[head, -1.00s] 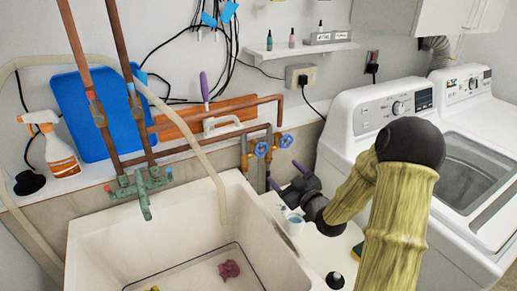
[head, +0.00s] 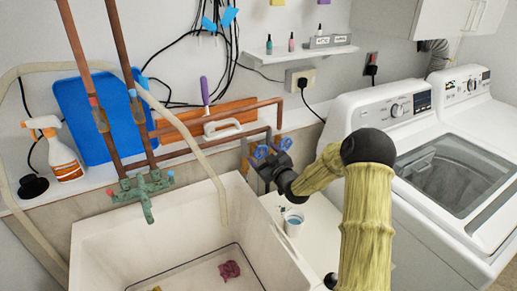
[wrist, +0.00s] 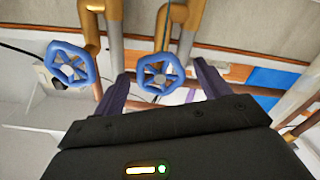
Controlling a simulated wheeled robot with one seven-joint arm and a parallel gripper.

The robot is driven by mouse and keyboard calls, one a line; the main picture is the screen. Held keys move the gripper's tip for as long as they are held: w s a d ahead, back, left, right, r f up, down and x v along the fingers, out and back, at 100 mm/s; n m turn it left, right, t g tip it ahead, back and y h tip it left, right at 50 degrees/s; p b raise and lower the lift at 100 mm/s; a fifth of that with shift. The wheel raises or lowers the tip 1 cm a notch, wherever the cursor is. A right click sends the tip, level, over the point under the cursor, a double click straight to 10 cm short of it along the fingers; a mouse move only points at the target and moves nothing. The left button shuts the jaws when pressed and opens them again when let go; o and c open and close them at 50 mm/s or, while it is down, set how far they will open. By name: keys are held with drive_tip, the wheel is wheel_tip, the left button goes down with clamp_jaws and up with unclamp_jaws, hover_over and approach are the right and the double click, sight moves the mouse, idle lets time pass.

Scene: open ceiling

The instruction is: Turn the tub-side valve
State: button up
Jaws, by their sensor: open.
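Two blue valve handwheels sit on pipes at the wall behind the sink. The tub-side valve (head: 260,152) is the left one in the head view; it also shows in the wrist view (wrist: 160,75), which looks turned around. The other valve (head: 286,144) is on the washer side and is at the left in the wrist view (wrist: 71,65). My gripper (head: 267,158) is open at the valves. In the wrist view its two purple fingers (wrist: 161,70) stand either side of the tub-side wheel. Whether they touch it cannot be told.
The utility sink (head: 90,235) is left of my arm, with a green faucet (head: 145,190). A small cup (head: 293,222) stands on the white surface below my gripper. The washer (head: 385,110) is to the right.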

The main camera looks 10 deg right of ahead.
sight(262, 153)
drive_tip(key=shift+x, duration=1.75)
drive_tip(key=c, duration=1)
drive_tip(key=shift+o, duration=0.2)
